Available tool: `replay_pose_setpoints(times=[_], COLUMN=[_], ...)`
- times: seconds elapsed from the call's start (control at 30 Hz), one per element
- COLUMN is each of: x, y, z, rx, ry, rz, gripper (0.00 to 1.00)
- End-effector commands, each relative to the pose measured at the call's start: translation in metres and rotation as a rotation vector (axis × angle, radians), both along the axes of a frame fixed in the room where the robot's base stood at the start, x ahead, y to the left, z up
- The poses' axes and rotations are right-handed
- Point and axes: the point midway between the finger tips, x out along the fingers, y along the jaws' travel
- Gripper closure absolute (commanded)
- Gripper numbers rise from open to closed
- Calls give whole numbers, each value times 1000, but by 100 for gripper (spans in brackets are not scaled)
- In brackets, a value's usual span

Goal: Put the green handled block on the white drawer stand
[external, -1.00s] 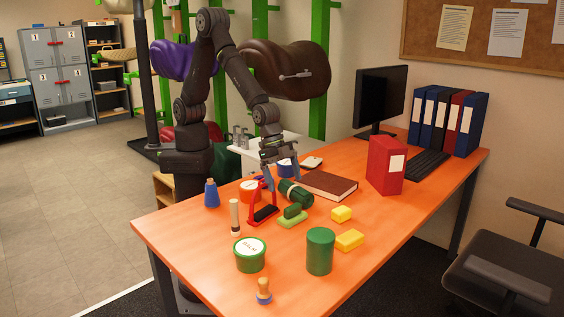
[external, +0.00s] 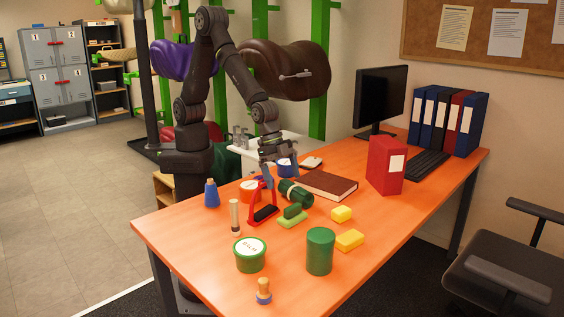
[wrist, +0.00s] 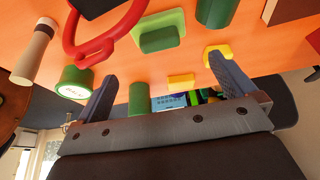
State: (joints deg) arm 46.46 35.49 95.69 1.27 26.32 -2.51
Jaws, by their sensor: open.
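The green handled block (external: 292,216), a light green base with a darker green grip on top, lies on the orange desk in front of the dark green roll. It also shows at the top of the wrist view (wrist: 160,32). My gripper (external: 282,180) is open and empty above the desk, behind the block and apart from it. Its two fingers spread wide in the wrist view (wrist: 160,72). The white drawer stand (external: 300,144) is behind the desk's back edge, partly hidden by my arm; its drawers cannot be made out.
A red-handled dark pad (external: 263,214) stands close left of the block, and the dark green roll (external: 296,193) lies behind it. Yellow sponges (external: 342,214), a green canister (external: 320,251) and a brown book (external: 327,185) are nearby. The desk's front right is clear.

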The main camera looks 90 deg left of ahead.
Motion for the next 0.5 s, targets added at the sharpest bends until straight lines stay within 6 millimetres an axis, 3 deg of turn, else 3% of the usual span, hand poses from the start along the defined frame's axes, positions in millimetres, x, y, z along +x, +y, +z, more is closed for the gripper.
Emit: replay_pose_setpoints(times=[0.3,0.5], x=[15,21], y=[-15,-21], z=[-52,-71], rx=[3,1], ry=[3,1], rz=[0,0], gripper=[0,0])
